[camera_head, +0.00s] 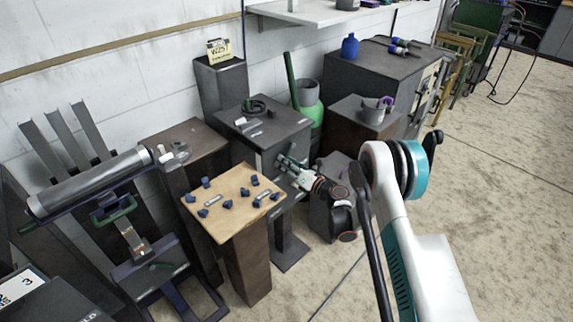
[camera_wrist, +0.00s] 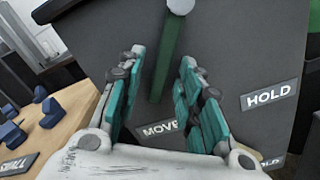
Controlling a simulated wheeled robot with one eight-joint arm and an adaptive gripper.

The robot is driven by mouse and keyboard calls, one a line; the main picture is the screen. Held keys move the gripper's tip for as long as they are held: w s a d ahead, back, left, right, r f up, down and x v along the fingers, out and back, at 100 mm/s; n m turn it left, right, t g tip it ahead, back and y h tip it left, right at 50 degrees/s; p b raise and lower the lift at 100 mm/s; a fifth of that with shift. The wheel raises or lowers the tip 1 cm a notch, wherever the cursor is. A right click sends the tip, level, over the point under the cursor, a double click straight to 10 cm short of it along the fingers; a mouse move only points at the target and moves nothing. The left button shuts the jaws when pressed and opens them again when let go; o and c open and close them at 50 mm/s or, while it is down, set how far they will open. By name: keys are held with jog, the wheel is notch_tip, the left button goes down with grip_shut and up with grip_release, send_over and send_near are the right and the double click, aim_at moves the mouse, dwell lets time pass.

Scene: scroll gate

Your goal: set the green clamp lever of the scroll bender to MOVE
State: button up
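The scroll bender's dark stand (camera_head: 285,126) is in the middle of the head view, with a round scroll former (camera_head: 255,106) on top. In the wrist view, the green clamp lever (camera_wrist: 168,52) runs up its dark face (camera_wrist: 225,50) to a pale round knob. The lever's lower end is near the MOVE label (camera_wrist: 160,129); the HOLD label (camera_wrist: 269,95) is to the right. My gripper (camera_wrist: 161,62) is open, the lever showing between its fingers; contact cannot be told. In the head view my gripper (camera_head: 284,163) is at the stand's front and hides the lever.
A wooden-topped table (camera_head: 232,202) with blue pieces stands close left of my gripper. A green gas bottle (camera_head: 309,112) and a long green bar (camera_head: 291,78) are behind the stand. A tube machine (camera_head: 95,187) is at left. Open floor (camera_head: 480,170) lies to the right.

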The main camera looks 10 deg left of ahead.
jog(key=v, duration=0.7)
jog(key=shift+s+d, duration=0.1)
notch_tip(320, 180, up, 14)
jog(key=d+n+g+h, duration=0.1)
jog(key=d+n+h, duration=0.1)
jog(key=n, duration=0.6)
jog(key=s+d+r+n+g+h, duration=0.1)
jog(key=s+d+r+n+h, duration=0.15)
jog(key=s+r+n, duration=0.3)
jog(key=s+d+r+n+g+h, duration=0.1)
jog(key=s+d+r+n+h, duration=0.1)
jog(key=s+d+r+n, duration=0.3)
jog(key=s+d+r+n+h, duration=0.1)
jog(key=s+d+n+h, duration=0.3)
jog(key=s, duration=1.1)
jog(key=s+d+r+n+h, duration=0.2)
jog(key=s+d+n, duration=0.8)
jog(key=s, duration=0.5)
jog(key=shift+s+d+r+g+h, duration=0.15)
jog(key=shift+d+r+g+h, duration=0.2)
jog(key=shift+d+h, duration=0.6)
